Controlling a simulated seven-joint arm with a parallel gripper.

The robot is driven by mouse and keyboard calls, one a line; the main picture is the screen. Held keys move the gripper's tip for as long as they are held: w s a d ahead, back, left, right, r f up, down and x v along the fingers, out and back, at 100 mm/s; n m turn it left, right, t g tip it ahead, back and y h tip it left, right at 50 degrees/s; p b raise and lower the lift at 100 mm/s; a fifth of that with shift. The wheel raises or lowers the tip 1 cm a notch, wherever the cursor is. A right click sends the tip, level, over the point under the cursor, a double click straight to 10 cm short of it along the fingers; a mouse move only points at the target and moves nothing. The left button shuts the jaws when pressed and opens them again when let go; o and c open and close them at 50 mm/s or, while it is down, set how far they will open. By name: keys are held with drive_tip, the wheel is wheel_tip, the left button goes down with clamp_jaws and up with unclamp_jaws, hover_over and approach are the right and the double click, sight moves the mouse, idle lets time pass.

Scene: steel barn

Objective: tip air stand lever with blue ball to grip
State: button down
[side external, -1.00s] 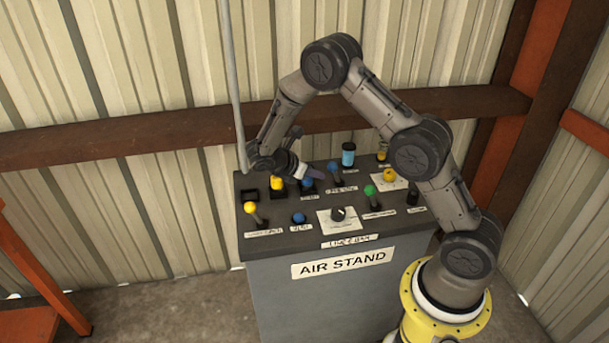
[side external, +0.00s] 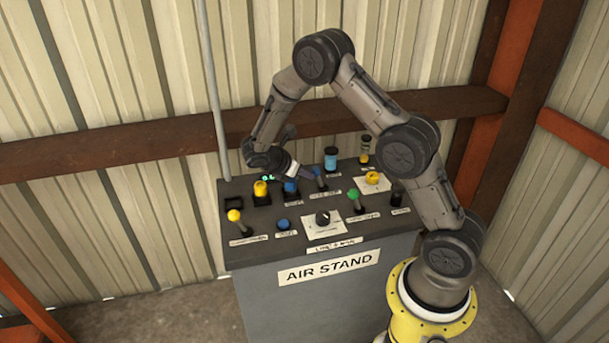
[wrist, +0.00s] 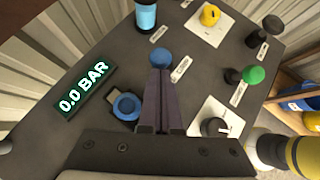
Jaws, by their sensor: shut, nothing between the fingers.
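The lever with the blue ball (side external: 318,172) stands on the top of the grey air stand (side external: 258,220), toward its back middle. In the wrist view the blue ball (wrist: 162,57) is straight ahead of the fingertips. My gripper (side external: 308,172) is shut and empty, with its fingers low over the panel just left of the ball. In the wrist view the gripper (wrist: 160,73) shows its two fingers pressed together, the tips at or very near the ball; whether they touch I cannot tell. The fingers hide the lever's shaft there.
A blue knob (wrist: 127,106) and a display reading 0.0 BAR (wrist: 85,88) lie left of the fingers. A green-ball lever (side external: 354,194), a black dial (side external: 323,218) and a blue cylinder (side external: 330,158) stand around. A yellow-ball lever (side external: 234,215) is at the front left.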

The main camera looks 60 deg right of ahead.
sight(319, 171)
drive_tip(key=shift+s+d, duration=0.1)
drive_tip(key=shift+s+d+r+m+t+y, duration=0.2)
drive_tip(key=shift+s+d+r+t+y, duration=0.2)
drive_tip(key=shift+s+d+t+y, duration=0.2)
drive_tip(key=shift+s+d+r+m+t+y, duration=0.2)
drive_tip(key=shift+s+d+r+t+y, duration=0.15)
drive_tip(key=shift+t+y, duration=0.25)
drive_tip(key=shift+s+d+r+m+t+y, duration=0.15)
drive_tip(key=shift+s+d+m+t+y, duration=0.15)
drive_tip(key=shift+s+d+t+y, duration=0.8)
drive_tip(key=shift+s+d+g, duration=0.15)
drive_tip(key=shift+g, duration=0.15)
drive_tip(key=shift+r, duration=0.1)
